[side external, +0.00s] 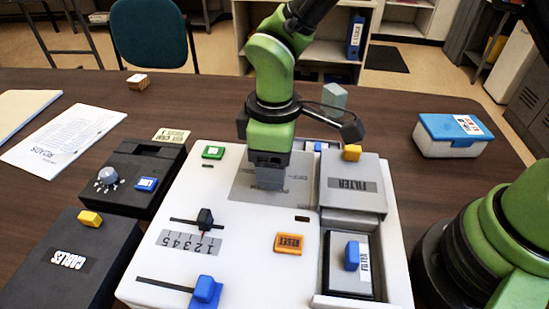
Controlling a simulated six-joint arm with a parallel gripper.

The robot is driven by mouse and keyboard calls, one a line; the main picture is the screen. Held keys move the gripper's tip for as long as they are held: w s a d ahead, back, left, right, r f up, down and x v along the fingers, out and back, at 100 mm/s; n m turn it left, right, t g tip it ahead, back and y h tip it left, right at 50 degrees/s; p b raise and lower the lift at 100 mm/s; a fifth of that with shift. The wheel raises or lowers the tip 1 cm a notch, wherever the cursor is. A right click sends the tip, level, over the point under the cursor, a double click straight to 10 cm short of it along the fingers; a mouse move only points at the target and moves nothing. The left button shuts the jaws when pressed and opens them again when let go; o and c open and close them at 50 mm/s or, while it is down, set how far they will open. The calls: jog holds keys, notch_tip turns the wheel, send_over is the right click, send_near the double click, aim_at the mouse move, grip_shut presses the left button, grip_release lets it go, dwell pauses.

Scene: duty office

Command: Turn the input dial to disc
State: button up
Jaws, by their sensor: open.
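A grey dial (109,175) with white marks around it sits on a small black box (131,198) at the left. No label naming it as the input dial is readable, nor is its setting. My gripper (268,184) points down over a grey plate (244,182) on the white panel, well to the right of the dial and apart from it. I see no object held. The arm and gripper hide part of the plate and whatever is behind it.
The white panel (258,280) carries a slider (205,218), a blue lever (206,291) and an orange RESET button (289,243). A black CABLES box (68,262) lies front left. A blue-lidded box (450,134) sits far right.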

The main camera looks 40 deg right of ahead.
jog(key=shift+f, duration=0.15)
jog(key=c, duration=0.9)
